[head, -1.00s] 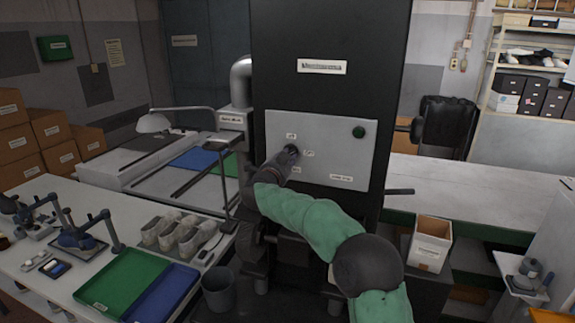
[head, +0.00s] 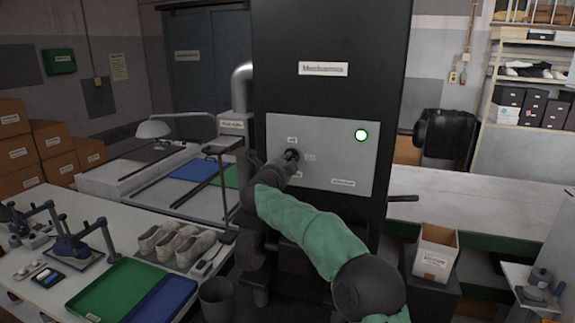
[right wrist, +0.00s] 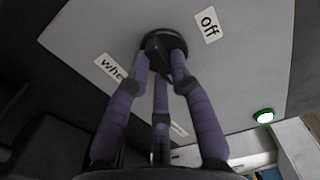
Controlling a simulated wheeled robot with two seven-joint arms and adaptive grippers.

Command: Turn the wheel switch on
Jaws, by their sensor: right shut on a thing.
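The wheel switch is a dark round knob on the grey panel (head: 335,160) of a tall black machine (head: 330,40). The knob (right wrist: 160,42) shows in the right wrist view, with an "off" label (right wrist: 208,24) and a partly covered label starting "whe" (right wrist: 112,70) beside it. My right gripper (head: 290,156) is at the knob, and its purple-grey fingers (right wrist: 163,62) are shut around it. A round lamp (head: 361,135) at the panel's upper right is lit bright green, and it also glows in the right wrist view (right wrist: 263,116). My left gripper is not in view.
A white table (head: 40,200) at left holds a green tray (head: 110,290), a blue tray (head: 160,302) and pale shoes (head: 175,245). A dark bin (head: 216,300) stands before the machine. An open box (head: 435,252) is at right, near a long counter (head: 480,205).

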